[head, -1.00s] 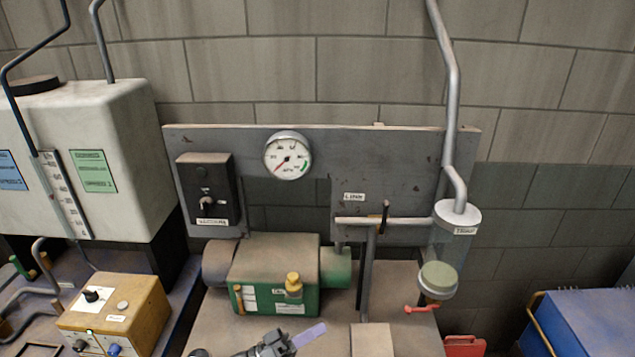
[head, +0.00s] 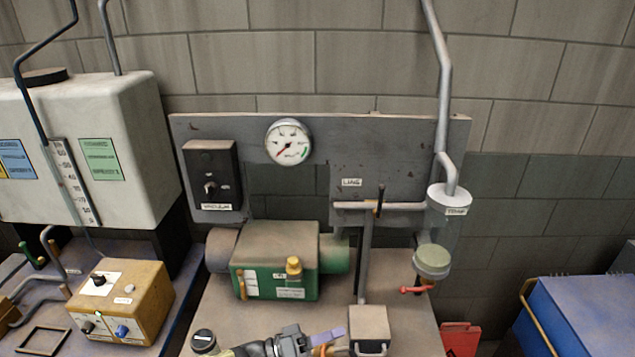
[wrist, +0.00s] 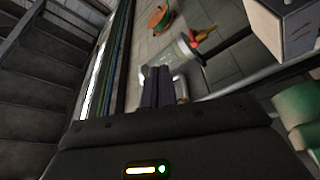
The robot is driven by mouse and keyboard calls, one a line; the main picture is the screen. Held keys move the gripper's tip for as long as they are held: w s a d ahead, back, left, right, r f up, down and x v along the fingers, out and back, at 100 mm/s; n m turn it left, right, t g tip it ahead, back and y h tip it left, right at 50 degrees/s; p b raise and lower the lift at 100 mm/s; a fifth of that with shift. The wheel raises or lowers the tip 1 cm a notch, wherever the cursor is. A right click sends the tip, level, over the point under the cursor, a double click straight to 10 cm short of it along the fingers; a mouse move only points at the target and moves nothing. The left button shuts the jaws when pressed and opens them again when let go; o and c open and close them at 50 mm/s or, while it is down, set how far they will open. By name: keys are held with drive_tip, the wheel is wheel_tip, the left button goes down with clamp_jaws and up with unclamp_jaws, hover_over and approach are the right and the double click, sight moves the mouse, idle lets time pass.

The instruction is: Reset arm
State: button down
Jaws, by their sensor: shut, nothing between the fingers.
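My gripper (head: 333,335) shows at the bottom middle of the head view, low over the front of the bench and in front of the green pump. It points to the right, and its fingers are together with nothing between them. In the wrist view my gripper (wrist: 160,88) shows its two dark fingers side by side and shut. Beyond them is a clear cylinder with a red and yellow fitting (wrist: 192,46).
A green pump (head: 280,262) stands on the bench (head: 225,318). A grey box (head: 369,322) stands close right of my gripper. A yellow control box (head: 120,300) is left, a trap cylinder (head: 433,262) with a red valve right, and a blue cabinet (head: 580,310) far right.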

drive_tip(key=s+d+f+n+g+y+b, duration=0.1)
drive_tip(key=s+d+f+g+y+b, duration=0.15)
drive_tip(key=d+f+g+y, duration=0.35)
drive_tip(key=s+d+f+n+g+y+b, duration=0.15)
drive_tip(key=s+d+y, duration=0.25)
drive_tip(key=y, duration=0.4)
wheel_tip(320, 180, up, 6)
drive_tip(key=d+t+y+b, duration=0.2)
drive_tip(key=t+y+b, duration=0.1)
drive_tip(key=t+y, duration=0.2)
drive_tip(key=shift+s+d+r+n, duration=0.15)
drive_tip(key=shift+s+n, duration=0.1)
drive_tip(key=shift+n, duration=0.1)
drive_tip(key=c, duration=2.1)
unclamp_jaws()
